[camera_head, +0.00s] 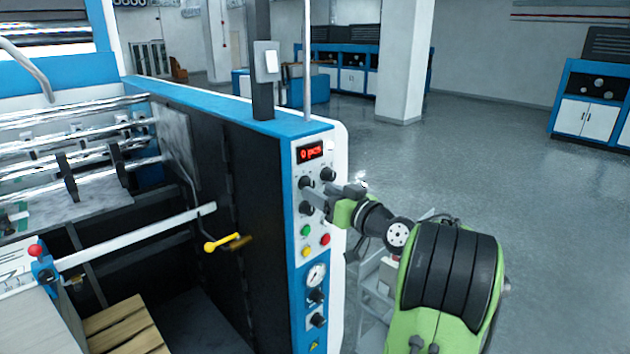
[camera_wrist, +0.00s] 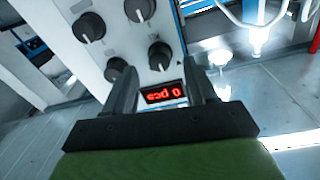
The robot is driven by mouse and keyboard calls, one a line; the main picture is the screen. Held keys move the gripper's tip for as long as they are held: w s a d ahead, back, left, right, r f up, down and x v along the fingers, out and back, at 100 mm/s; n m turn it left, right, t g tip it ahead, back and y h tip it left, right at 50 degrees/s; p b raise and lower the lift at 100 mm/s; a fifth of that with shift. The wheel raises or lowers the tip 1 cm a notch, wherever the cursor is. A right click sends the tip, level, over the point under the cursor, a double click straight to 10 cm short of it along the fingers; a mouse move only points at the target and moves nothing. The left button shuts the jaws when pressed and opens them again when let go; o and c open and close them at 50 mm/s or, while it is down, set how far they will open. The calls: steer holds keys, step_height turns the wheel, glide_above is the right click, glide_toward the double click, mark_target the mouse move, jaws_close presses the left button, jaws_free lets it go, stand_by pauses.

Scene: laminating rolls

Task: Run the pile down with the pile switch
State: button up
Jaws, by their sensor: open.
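The control panel (camera_head: 314,240) on the machine's end post carries several black knobs, and I cannot read which one is the pile switch. One upper knob (camera_head: 305,183) is at my gripper (camera_head: 318,192); it also shows in the wrist view (camera_wrist: 160,56), just beyond and between my fingertips. My gripper is open, with nothing held, and its fingers reach toward the panel from the right. Another upper knob (camera_head: 328,174) lies to the right in the head view. The wrist view is upside down. Whether the fingers touch a knob is unclear.
A red display (camera_head: 310,152) reading 0 pcs is above the knobs. A yellow-handled lever (camera_head: 222,243) is on the dark side wall.

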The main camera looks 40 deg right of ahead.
steer(key=w, duration=0.3)
steer(key=shift+d+p, duration=0.1)
steer(key=shift+p, duration=0.2)
steer(key=shift+c, duration=0.4)
jaws_close()
